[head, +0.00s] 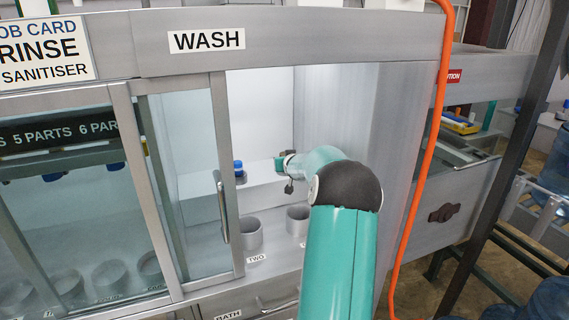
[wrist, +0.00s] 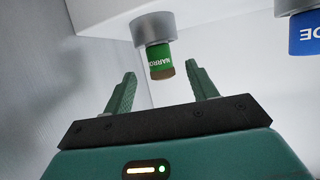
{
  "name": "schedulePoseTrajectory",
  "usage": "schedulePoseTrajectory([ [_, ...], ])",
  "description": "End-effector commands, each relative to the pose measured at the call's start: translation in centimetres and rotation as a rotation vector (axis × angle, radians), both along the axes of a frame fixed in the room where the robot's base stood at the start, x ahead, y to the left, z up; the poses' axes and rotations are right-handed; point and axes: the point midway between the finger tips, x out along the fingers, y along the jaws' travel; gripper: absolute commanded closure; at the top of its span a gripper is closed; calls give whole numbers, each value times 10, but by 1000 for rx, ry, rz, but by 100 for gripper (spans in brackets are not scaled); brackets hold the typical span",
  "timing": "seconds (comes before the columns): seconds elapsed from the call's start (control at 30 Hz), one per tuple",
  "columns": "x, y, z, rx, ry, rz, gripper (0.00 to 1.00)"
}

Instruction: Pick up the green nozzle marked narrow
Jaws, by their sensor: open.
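The green nozzle (wrist: 160,60) hangs from a round grey holder (wrist: 153,27) in the wrist view. Part of its white marking, "NARRO", shows, and its tip is brown. My gripper (wrist: 160,70) is open, with one green finger on each side of the nozzle in the picture. Gaps show between both fingers and the nozzle, and I cannot tell how deep the nozzle lies. In the head view my gripper (head: 284,164) is inside the wash cabinet, and I cannot make out the green nozzle there.
A blue nozzle (wrist: 306,34) with partly visible lettering hangs to the right; a blue item (head: 239,168) shows beside my gripper in the head view. Grey cups (head: 249,234) stand on the cabinet floor. A sliding glass door (head: 190,180) covers the left; the right side wall is close.

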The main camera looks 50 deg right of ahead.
Motion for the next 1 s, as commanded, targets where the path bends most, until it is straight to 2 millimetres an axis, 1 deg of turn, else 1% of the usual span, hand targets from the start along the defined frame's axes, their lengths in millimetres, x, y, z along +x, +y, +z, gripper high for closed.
schedulePoseTrajectory([
  [0.03, 4, -3, -3, 0, 0, 1, 42],
  [0.23, 13, -12, -7, 1, 0, 1, 42],
  [0.4, 30, -28, -16, 1, -1, 1, 42],
  [0.53, 41, -38, -21, 0, -1, 2, 42],
  [0.63, 44, -41, -23, 0, 0, 1, 42],
  [0.83, 44, -41, -23, -1, 1, 0, 42],
  [0.87, 44, -41, -23, -1, 1, 0, 44],
  [1.0, 44, -41, -23, -1, 1, 0, 72],
])
